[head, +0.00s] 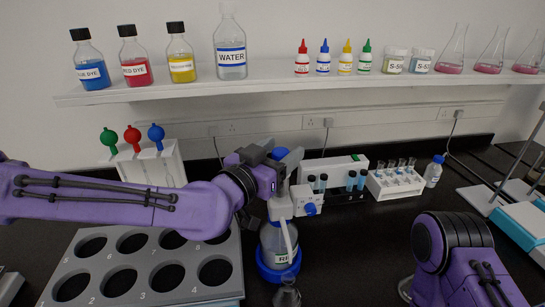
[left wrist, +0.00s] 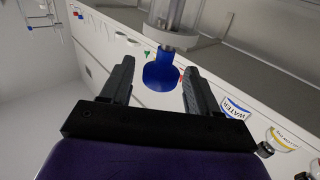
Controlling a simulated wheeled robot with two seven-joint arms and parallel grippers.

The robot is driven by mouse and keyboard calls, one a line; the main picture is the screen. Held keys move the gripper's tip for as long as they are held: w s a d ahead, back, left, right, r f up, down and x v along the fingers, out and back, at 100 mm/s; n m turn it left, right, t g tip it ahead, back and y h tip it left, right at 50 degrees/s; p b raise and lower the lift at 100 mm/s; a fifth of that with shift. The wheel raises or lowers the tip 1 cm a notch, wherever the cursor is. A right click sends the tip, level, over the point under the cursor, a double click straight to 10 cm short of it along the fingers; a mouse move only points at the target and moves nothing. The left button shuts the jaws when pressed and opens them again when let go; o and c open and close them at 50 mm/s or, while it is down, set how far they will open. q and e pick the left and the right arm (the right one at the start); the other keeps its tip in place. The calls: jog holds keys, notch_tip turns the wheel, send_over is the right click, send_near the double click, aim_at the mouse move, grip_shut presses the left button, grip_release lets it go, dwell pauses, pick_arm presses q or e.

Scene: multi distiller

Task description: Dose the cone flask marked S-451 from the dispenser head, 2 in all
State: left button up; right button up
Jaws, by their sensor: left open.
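The dispenser head (head: 281,207) sits on a reagent bottle (head: 281,240) with a blue base ring, in the middle of the head view. A clear cone flask (head: 287,293) stands in front of the bottle, cut by the lower edge; no S-451 mark is readable. My left gripper (head: 277,158) is open at the top of the dispenser. In the left wrist view, a blue knob (left wrist: 162,74) shows between the open fingers of my left gripper (left wrist: 158,72), with a gap on each side. My right arm is at the lower right; its gripper does not show.
A grey rack (head: 140,262) with numbered holes is at the lower left. Behind are a pipette stand (head: 152,167), a vial block (head: 345,180) and a tube rack (head: 395,182). A shelf (head: 290,82) with bottles and flasks hangs above. Dark bench is clear right of the dispenser.

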pick_arm(q)
jog(key=b+v, duration=0.2)
jog(key=v, duration=0.8)
jog(key=shift+b, duration=0.3)
